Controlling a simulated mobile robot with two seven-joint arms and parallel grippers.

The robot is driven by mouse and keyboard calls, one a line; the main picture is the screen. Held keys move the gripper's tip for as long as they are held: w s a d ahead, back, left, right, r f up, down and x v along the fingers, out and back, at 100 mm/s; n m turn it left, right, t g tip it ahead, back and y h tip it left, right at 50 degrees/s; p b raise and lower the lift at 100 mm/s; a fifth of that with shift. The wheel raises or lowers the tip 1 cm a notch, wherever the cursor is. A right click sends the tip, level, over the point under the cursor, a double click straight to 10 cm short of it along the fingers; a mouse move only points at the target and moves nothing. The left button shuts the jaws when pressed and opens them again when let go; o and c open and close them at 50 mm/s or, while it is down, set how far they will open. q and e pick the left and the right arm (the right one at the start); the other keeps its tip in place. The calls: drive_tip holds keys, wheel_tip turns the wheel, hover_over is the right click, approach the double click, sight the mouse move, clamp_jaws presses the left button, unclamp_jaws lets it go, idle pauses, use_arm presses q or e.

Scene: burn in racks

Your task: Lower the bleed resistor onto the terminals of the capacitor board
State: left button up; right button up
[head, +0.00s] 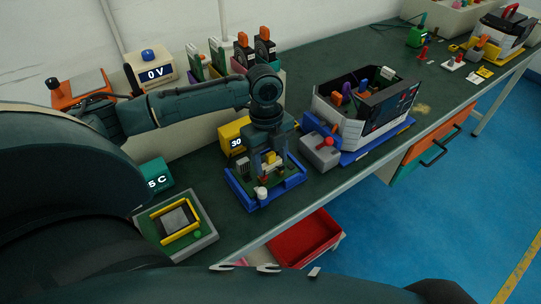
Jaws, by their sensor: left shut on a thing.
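My left gripper (269,159) points down over the capacitor board (246,180), which lies in a blue tray-like fixture (284,191) on the bench. The gripper is shut on a small piece, which I take for the bleed resistor; a yellowish part (270,157) shows between the fingers. The fingers and the board's parts overlap in the picture, so I cannot tell whether the resistor touches the terminals. A white round part (262,193) stands at the board's front. My right gripper is not in view.
A grey fixture with a yellow frame (180,222) sits at the left front. A grey box with a red knob (321,149) and an open-topped tester (351,112) stand right of the board. A yellow display (234,133) is behind it. A red bin (303,240) is below the bench edge.

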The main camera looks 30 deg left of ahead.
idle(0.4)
use_arm(q)
drive_tip(key=shift+f+p, duration=0.25)
drive_tip(key=shift+p, duration=0.15)
drive_tip(key=shift+f+p, duration=0.25)
drive_tip(key=shift+p, duration=0.15)
idle(0.6)
drive_tip(key=o, duration=1.1)
